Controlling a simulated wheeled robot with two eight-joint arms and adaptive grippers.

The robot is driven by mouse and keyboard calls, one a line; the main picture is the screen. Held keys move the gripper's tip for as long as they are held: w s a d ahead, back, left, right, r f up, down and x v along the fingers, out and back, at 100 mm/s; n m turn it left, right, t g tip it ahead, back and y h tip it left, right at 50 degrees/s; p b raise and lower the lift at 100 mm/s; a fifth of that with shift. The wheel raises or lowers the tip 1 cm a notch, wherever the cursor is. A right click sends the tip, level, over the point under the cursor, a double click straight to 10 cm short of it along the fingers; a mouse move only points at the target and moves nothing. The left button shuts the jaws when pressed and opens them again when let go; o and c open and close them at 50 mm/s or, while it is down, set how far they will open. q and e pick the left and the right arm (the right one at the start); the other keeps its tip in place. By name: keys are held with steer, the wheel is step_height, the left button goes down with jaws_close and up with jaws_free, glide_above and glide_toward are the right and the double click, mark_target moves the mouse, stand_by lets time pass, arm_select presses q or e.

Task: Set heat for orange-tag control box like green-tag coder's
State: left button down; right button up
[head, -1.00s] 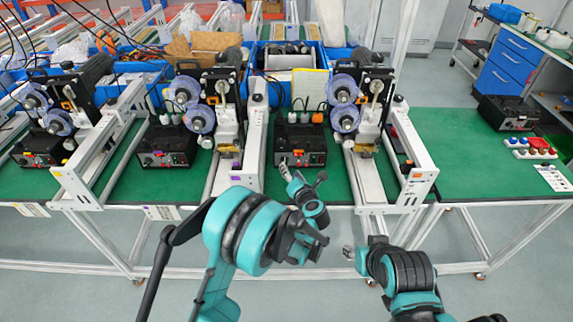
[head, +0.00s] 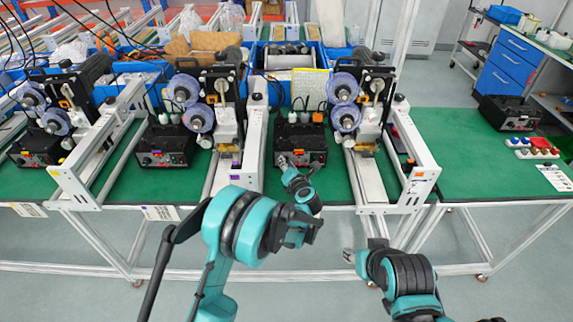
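Several black control boxes stand on the green bench: one at the far left (head: 38,148), one left of centre (head: 166,150), one in the middle (head: 300,138) and one at the right (head: 511,113). Coders with purple discs stand between them: left (head: 84,92), middle (head: 222,105), right (head: 372,100). An orange tag (head: 417,187) is on the right coder's frame, a purple one on the middle coder's. I cannot make out a green tag. My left gripper (head: 283,161) is at the middle box's front left; contact and finger opening are unclear. My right gripper (head: 348,256) is low, before the bench.
Blue bins stand behind the coders. White coder rails flank the middle box. The green bench between the right coder and the right box is mostly clear.

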arm_select(q)
steer(key=shift+d+f+m+y+b, duration=0.15)
steer(key=shift+f+m+y+b, duration=0.15)
steer(key=shift+m+b, duration=0.45)
steer(key=shift+r, duration=0.2)
steer(key=c, duration=1.3)
jaws_free()
steer(key=v, duration=1.2)
